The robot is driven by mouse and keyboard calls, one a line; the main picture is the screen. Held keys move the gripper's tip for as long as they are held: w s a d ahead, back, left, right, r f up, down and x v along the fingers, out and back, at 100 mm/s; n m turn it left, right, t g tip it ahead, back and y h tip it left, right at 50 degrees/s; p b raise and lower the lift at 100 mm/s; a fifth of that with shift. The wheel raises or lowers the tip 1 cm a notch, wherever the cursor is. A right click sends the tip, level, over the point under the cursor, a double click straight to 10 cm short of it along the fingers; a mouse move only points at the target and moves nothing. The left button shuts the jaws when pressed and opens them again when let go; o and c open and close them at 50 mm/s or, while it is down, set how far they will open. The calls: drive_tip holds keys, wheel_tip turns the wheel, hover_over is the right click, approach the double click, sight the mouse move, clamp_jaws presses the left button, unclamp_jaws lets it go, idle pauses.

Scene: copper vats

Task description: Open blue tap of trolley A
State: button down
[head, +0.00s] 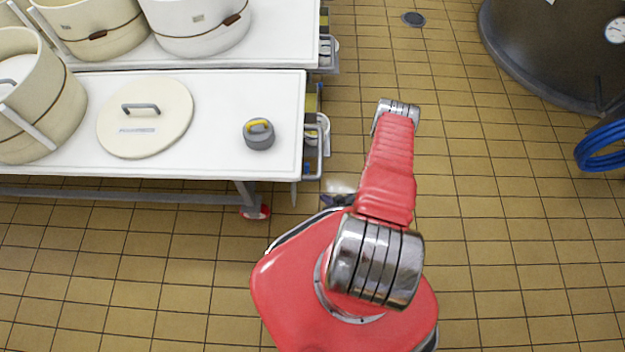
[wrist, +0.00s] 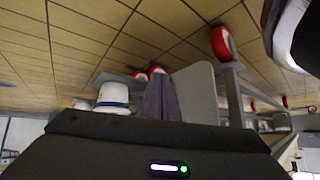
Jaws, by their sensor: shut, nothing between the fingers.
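Two white-topped trolleys stand at the left in the head view, a nearer one (head: 225,90) and a farther one (head: 280,40). No letter is readable, so I cannot tell which is trolley A. The nearer one's right end carries small metal fittings with a blue part (head: 311,166), perhaps the blue tap, seen from above. My gripper (head: 330,199) is mostly hidden by my red arm in the head view, low near that trolley's front right corner. In the wrist view its dark fingers (wrist: 162,98) are together and empty. No tap is clearly visible there.
A round lid (head: 145,118) and a grey weight (head: 259,135) lie on the nearer trolley, beside cream tubs (head: 35,110). A dark vat (head: 555,45) and a blue hose (head: 602,148) are at the right. Tiled floor (head: 510,250) is clear between. Red wheels (wrist: 223,42) show in the wrist view.

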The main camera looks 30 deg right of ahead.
drive_tip(key=s+f+g, duration=0.2)
drive_tip(key=s+g, duration=0.2)
drive_tip(key=s, duration=0.2)
drive_tip(key=s+d+r+m+g, duration=0.1)
drive_tip(key=s+d+r+g, duration=0.1)
drive_tip(key=d+r+g, duration=0.3)
drive_tip(key=w+r+m+g, duration=0.1)
drive_tip(key=w+r, duration=0.2)
drive_tip(key=r, duration=1.2)
drive_tip(key=w+r+g, duration=0.1)
drive_tip(key=w+r, duration=0.2)
drive_tip(key=r, duration=1.2)
drive_tip(key=s+a+r+n+t, duration=0.1)
drive_tip(key=a+r, duration=0.6)
drive_tip(key=r, duration=0.7)
drive_tip(key=s+a+r+n+t, duration=0.1)
drive_tip(key=a+r+t, duration=0.3)
drive_tip(key=a+r, duration=0.4)
drive_tip(key=s+a+r+t, duration=0.2)
drive_tip(key=a+r, duration=0.6)
drive_tip(key=r, duration=1.3)
drive_tip(key=shift+s+r+n+h, duration=0.35)
drive_tip(key=shift+s+n+h, duration=0.05)
drive_tip(key=shift+d, duration=0.1)
